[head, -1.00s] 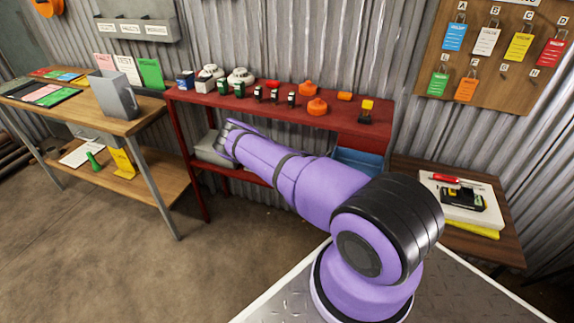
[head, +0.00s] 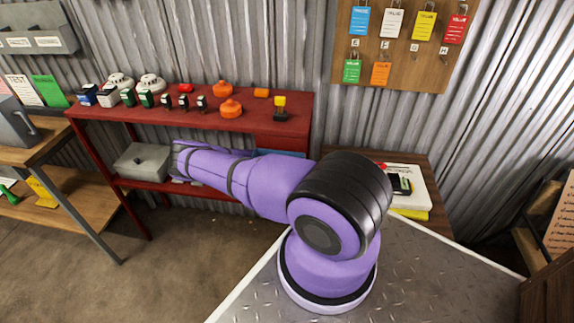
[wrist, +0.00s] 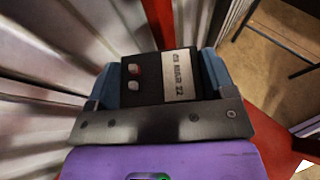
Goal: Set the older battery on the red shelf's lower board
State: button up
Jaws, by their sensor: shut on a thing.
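The red shelf stands against the corrugated wall in the head view, with its top board (head: 225,121) crowded and its lower board (head: 205,190) partly behind my arm. My gripper (wrist: 160,78) is shut on a black battery (wrist: 146,92) in the wrist view, with one blue finger on each side. In the head view my arm reaches to the shelf's gap between boards, and the gripper's fingers and battery are hidden there.
A grey box (head: 143,162) sits at the lower board's left end. A blue bin (head: 282,153) shows behind my arm at right. Detectors, small devices and orange domes (head: 230,108) line the top board. A small wooden table (head: 432,185) holds a white board.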

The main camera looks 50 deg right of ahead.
jog(key=shift+f, duration=2.55)
jog(key=o, duration=1.5)
jog(key=shift+a, duration=0.1)
jog(key=v, duration=1.2)
